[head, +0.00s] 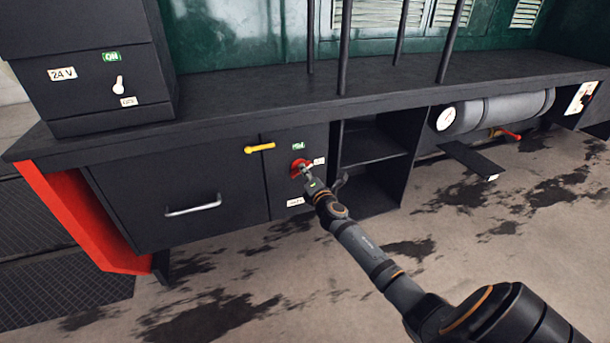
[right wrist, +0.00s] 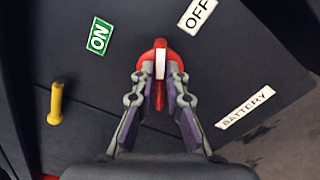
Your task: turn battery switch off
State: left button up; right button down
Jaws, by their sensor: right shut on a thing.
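The red battery switch (head: 299,166) is on the front of a dark cabinet below the bench. In the right wrist view its round red knob (right wrist: 160,52) carries a white stripe that points between the green ON label (right wrist: 99,36) and the white OFF label (right wrist: 198,13). A BATTERY label (right wrist: 243,108) is on the same panel. My right gripper (head: 305,171) is at the switch. In the wrist view its two fingers (right wrist: 160,78) are shut on the knob's grip, one on each side. My left gripper is not in view.
A yellow handle (head: 260,148) sticks out left of the switch, above a drawer handle (head: 193,205). A 24 V box (head: 90,95) stands on the bench. Open shelves (head: 372,150) and a grey tank (head: 495,110) are to the right. Dark poles rise above the bench.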

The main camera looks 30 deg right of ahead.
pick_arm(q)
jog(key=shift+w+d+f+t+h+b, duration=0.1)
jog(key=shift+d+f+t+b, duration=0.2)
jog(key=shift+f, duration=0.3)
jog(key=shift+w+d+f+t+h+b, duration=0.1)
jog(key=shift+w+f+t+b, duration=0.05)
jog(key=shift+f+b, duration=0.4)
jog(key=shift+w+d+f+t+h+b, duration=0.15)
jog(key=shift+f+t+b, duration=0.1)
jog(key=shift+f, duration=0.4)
pick_arm(e)
jog(key=shift+f+m, duration=0.15)
jog(key=shift+m, duration=1.3)
jog(key=shift+f+m, duration=0.15)
jog(key=shift+m, duration=1.3)
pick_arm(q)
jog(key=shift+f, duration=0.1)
pick_arm(e)
jog(key=c, duration=1.4)
grip_release()
jog(key=shift+s, duration=0.1)
jog(key=v, duration=1.2)
jog(key=shift+d, duration=0.1)
